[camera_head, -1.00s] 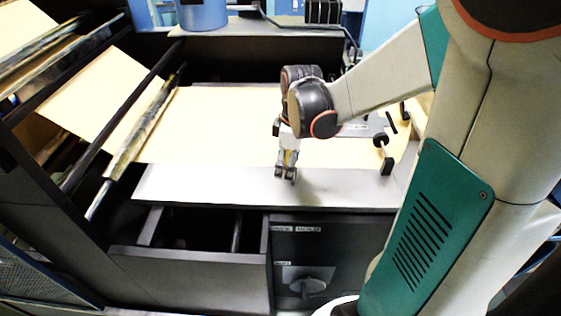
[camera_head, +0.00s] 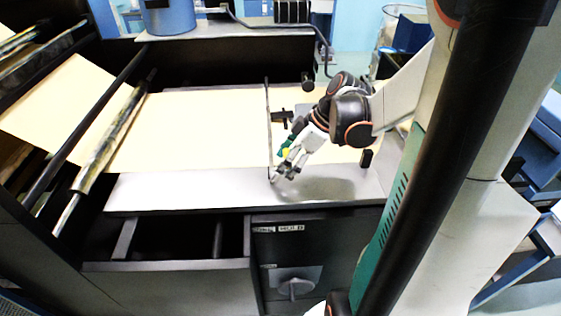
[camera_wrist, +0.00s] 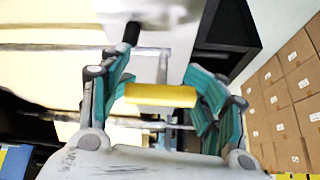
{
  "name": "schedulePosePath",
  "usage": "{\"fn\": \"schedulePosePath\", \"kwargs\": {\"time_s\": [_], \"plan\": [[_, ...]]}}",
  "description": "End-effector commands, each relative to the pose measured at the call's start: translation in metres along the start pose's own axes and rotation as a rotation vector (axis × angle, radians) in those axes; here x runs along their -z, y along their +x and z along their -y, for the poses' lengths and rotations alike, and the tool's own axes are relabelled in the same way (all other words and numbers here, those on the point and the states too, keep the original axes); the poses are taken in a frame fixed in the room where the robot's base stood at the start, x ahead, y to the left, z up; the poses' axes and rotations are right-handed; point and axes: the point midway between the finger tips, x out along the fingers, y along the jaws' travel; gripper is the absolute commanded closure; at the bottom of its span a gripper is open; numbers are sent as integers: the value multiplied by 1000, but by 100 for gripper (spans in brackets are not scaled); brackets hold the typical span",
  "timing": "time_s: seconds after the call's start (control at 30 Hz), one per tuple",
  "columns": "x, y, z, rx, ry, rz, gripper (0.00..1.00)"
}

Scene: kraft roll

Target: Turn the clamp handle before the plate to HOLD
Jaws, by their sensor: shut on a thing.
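My gripper (camera_head: 283,174) is low over the right part of the pale metal strip (camera_head: 160,190), tilted down to the left. In the wrist view its teal fingers (camera_wrist: 162,92) stand either side of a yellow bar (camera_wrist: 160,95) and look shut on it. A rounded grey handle (camera_head: 292,288) sits on a light plate on the dark cabinet front, below and apart from my gripper. It appears to be the clamp handle. What the fingertips touch in the head view is too small to tell.
A kraft sheet (camera_head: 200,125) lies behind the strip, with a thin dark rod (camera_head: 268,125) across it beside my gripper. A dark opening (camera_head: 180,238) is left of the cabinet. Stacked cartons (camera_wrist: 290,90) show at right in the wrist view.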

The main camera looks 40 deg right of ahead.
Motion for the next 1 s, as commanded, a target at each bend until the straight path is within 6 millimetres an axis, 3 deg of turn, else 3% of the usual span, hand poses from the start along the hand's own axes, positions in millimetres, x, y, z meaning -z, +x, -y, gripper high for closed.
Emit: {"fn": "schedulePosePath", "kwargs": {"time_s": [0.53, 0.57, 0.63, 0.67, 1.0], "plan": [[-5, 0, 3, 6, 0, 7, 86], [-5, 0, 3, 6, 0, 7, 41], [-4, 0, 3, 7, 0, 6, 25], [-4, 0, 3, 7, 0, 6, 21], [-3, 0, 1, 3, 0, 4, 21]]}}
